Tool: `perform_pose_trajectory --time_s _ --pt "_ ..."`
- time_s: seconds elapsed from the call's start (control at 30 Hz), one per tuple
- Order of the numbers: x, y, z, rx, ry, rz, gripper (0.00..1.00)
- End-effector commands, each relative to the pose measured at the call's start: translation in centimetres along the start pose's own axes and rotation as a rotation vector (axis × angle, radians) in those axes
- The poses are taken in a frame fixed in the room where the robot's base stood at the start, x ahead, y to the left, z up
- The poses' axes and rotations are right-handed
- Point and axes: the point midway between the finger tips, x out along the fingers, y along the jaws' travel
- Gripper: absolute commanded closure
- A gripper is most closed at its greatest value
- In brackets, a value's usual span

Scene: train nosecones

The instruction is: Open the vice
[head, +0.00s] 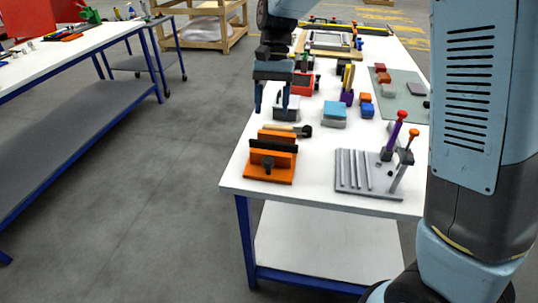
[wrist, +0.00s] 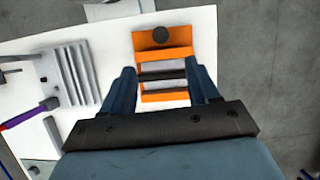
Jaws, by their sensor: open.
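The orange vice (head: 270,172) stands at the near left corner of the white table, with dark jaw plates and a dark round knob (head: 268,162) on its near side. In the wrist view the vice (wrist: 150,42) lies beyond and between my fingertips, its knob (wrist: 160,35) at the top. My gripper (head: 272,108) is open and empty, fingers pointing down, and appears above the table and apart from the vice. In the wrist view my gripper (wrist: 163,75) has one finger to each side of the vice's bars. How wide the vice jaws stand apart is hard to tell.
A hammer (head: 300,130) lies just behind the vice. A grey ribbed plate (head: 355,172) with upright tools is to the right. Blue and grey blocks (head: 334,114) and small red and orange blocks are farther back. Table (head: 312,187) is bare between the vice and the ribbed plate.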

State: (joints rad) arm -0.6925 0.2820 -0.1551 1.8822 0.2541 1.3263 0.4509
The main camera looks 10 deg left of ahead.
Motion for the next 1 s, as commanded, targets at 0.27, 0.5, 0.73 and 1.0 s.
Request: perform_pose_trajectory --time_s 0.27,0.5,0.73,1.0 --pt "2.9 -0.2 0.1 0.0 -0.005 0.003 0.4" --pt "7.2 -0.1 0.0 0.0 -0.005 0.004 0.4" --pt "11.0 -0.1 0.1 -0.001 -0.004 0.004 0.4" --pt "13.5 -0.1 0.0 0.0 -0.003 0.003 0.4"
